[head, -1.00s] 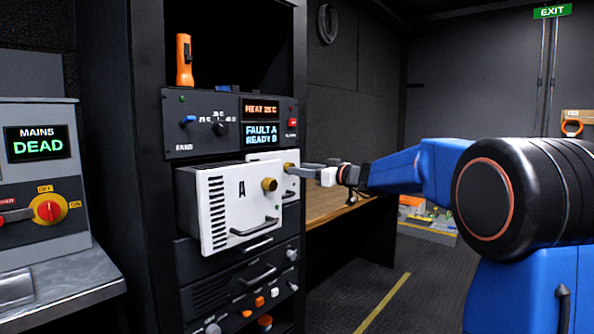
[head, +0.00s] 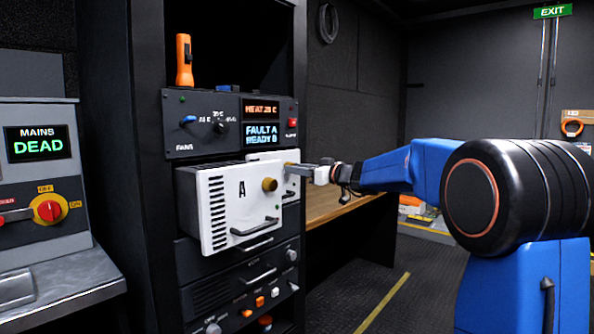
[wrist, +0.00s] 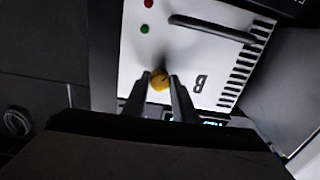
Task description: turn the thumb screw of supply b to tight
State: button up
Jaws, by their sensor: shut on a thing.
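Supply B (wrist: 205,45) is a white panel with an upside-down letter B in the wrist view. In the head view supply B (head: 291,188) is mostly hidden behind supply A (head: 215,220), which sticks out of the rack. The brass thumb screw of supply B (wrist: 160,84) sits between my fingertips in the wrist view. My gripper (wrist: 161,79) is shut on this thumb screw, with one finger on each side. In the head view my gripper (head: 292,168) reaches in from the right, just past supply A. I cannot tell how tight the screw is.
Supply A's brass screw (head: 270,184) and handle (head: 255,227) stand close left of my gripper. Above, a display (head: 262,134) reads "FAULT A READY B". A wooden desk (head: 340,205) is below and behind my gripper. The floor at right centre is clear.

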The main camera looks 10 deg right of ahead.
jog(key=shift+m, duration=0.3)
jog(key=m, duration=2.9)
jog(key=shift+s+a+r+m+t+h, duration=0.15)
jog(key=shift+m+t+h, duration=0.25)
jog(key=o, duration=1)
jog(key=shift+o, duration=0.2)
